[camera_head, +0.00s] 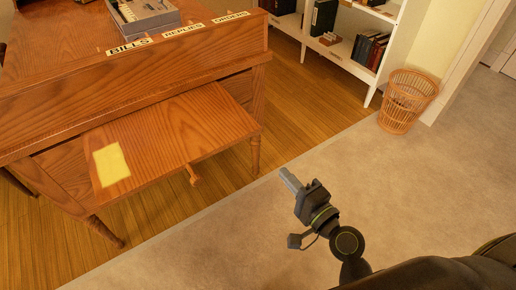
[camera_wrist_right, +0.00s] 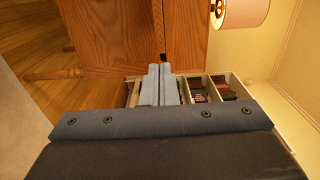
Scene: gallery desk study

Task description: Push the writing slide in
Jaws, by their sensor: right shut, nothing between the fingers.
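The writing slide (camera_head: 178,132) is a flat wooden board that sticks out from the front of the wooden desk (camera_head: 60,110). A yellow paper (camera_head: 111,164) lies on its left part, and a small wooden knob (camera_head: 192,175) is on its front edge. My right gripper (camera_head: 291,181) is shut and empty, apart from the slide, to the right of its front edge. In the right wrist view the shut fingers (camera_wrist_right: 157,85) point toward wood and the bookcase beyond. My left gripper is not in view.
Labels reading BILLS and REPLIES (camera_head: 183,31) and a grey tray (camera_head: 146,16) are on the desk top. A white bookcase (camera_head: 345,50) and a wicker basket (camera_head: 407,101) stand at the back right. The carpet (camera_head: 430,180) at right is clear.

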